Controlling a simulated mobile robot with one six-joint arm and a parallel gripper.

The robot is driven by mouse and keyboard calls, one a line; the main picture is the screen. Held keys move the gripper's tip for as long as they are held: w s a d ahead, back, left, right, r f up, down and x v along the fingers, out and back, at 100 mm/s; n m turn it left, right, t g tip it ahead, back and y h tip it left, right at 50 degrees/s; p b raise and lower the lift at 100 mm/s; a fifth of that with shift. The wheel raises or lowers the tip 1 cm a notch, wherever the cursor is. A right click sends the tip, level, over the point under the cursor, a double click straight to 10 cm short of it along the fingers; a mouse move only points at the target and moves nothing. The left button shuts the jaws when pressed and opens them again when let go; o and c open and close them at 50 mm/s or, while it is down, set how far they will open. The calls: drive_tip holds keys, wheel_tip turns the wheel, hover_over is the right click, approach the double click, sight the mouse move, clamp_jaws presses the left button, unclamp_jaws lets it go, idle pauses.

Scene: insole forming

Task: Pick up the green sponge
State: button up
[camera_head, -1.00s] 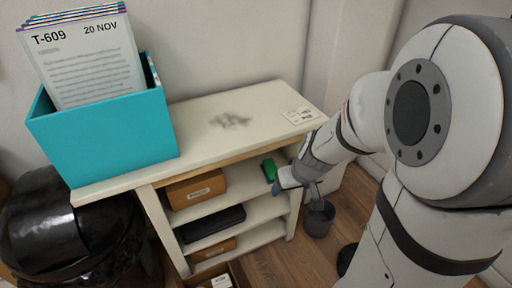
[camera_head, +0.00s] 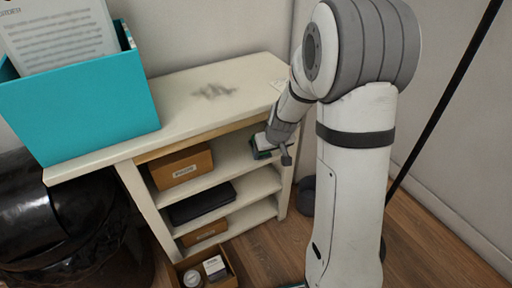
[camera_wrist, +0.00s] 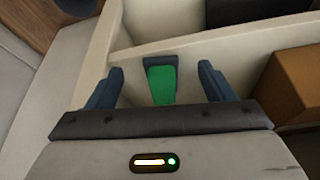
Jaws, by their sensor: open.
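The green sponge (camera_wrist: 161,84) lies on the cream shelf, dark at its far end and bright green nearer me. In the wrist view it sits between the two blue fingers of my gripper (camera_wrist: 160,88), with a gap on each side. My gripper is open and not touching it. In the head view, my gripper (camera_head: 272,148) reaches to the right end of the top shelf, and only a bit of green sponge (camera_head: 256,153) shows beside it; the rest is hidden.
A brown box (camera_head: 181,167) stands left on the same shelf. A black case (camera_head: 202,203) and another brown box (camera_head: 205,232) are on lower shelves. The shelf unit's top (camera_head: 213,94) overhangs my gripper. A teal file box (camera_head: 80,107) stands on top. An open carton (camera_head: 220,272) is on the floor.

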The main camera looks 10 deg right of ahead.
sight(265, 157)
drive_tip(key=b+x, duration=0.1)
drive_tip(key=x, duration=0.1)
drive_tip(key=w+b+x, duration=0.1)
drive_tip(key=x, duration=0.2)
drive_tip(key=shift+a+r, duration=0.1)
drive_tip(key=shift+r, duration=0.1)
drive_tip(key=shift+w+f, duration=0.25)
drive_tip(key=c, duration=1)
drive_tip(key=shift+r, duration=0.1)
drive_tip(key=shift+c, duration=0.2)
